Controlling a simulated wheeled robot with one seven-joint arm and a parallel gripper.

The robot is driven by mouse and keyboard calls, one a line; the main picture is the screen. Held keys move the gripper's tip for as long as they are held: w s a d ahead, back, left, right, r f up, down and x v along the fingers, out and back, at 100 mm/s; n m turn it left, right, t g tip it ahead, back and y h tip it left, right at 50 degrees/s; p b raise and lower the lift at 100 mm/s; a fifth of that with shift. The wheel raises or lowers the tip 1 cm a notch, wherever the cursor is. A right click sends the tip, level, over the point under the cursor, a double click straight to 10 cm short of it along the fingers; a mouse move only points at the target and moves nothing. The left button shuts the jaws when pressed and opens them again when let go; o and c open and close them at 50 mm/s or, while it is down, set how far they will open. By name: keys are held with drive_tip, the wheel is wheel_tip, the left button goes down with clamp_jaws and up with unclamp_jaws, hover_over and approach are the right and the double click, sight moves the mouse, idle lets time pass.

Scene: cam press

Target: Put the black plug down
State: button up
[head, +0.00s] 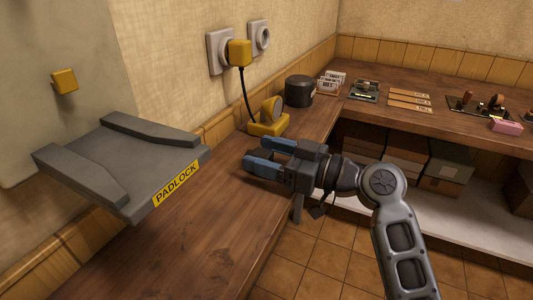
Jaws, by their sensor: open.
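My gripper (253,156) has blue fingers and is over the wooden counter (195,235), pointing left. Its fingers are apart, and I see nothing between them. I cannot make out a black plug for certain in the head view. Small dark parts (316,210) show below my wrist at the counter's front edge; I cannot tell whether they belong to my arm. A yellow plug (239,53) sits in the left wall socket (215,50), with a black cord running down to a yellow device (268,120) on the counter.
A second wall socket (260,38) looks empty. A grey padlock press (110,165) stands at left. A black round pot (299,92) and a card holder (332,82) are near the corner. The counter left of and in front of my gripper is clear.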

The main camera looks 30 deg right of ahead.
drive_tip(key=shift+r, duration=0.1)
drive_tip(key=shift+r+p, duration=0.65)
drive_tip(key=shift+p, duration=0.35)
drive_tip(key=b+v, duration=0.2)
drive_tip(key=v, duration=1)
drive_tip(key=shift+f, duration=0.2)
drive_tip(key=s+a+f+m+g+h, duration=0.1)
drive_tip(key=s+a+f+m+h, duration=0.1)
drive_tip(key=s+f+m+h, duration=0.4)
drive_tip(key=s+a+f+m+h, duration=0.25)
drive_tip(key=s+f, duration=0.45)
drive_tip(key=f, duration=0.4)
drive_tip(key=s+a+r+h, duration=0.1)
drive_tip(key=s+r, duration=0.2)
drive_tip(key=s, duration=0.6)
drive_tip(key=s+a+r+n+t+h, duration=0.1)
drive_tip(key=s+r, duration=0.3)
drive_tip(key=s, duration=0.4)
drive_tip(key=shift+s+a, duration=0.3)
drive_tip(key=shift+s, duration=0.1)
